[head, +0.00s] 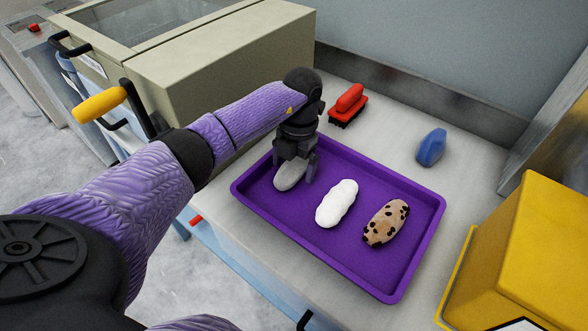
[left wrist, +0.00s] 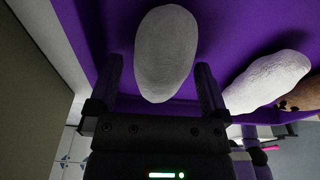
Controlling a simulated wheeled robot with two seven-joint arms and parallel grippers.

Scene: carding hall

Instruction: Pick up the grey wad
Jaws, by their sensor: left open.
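The grey wad (head: 288,177) is a smooth oval lump at the left end of the purple tray (head: 372,287). My left gripper (head: 296,172) is open right over it, pointing down, and hides part of it. In the left wrist view the grey wad (left wrist: 166,60) lies between and just ahead of the two open fingers (left wrist: 158,72), with a gap on each side. A white wad (head: 337,203) lies in the middle of the tray, and a tan wad with dark spots (head: 386,222) lies to its right. My right gripper is not in view.
A red brush (head: 348,105) and a blue lump (head: 431,148) rest on the pale bench behind the tray. A yellow box (head: 535,255) stands at the right. A beige machine (head: 205,70) stands at the back left, close to my left arm.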

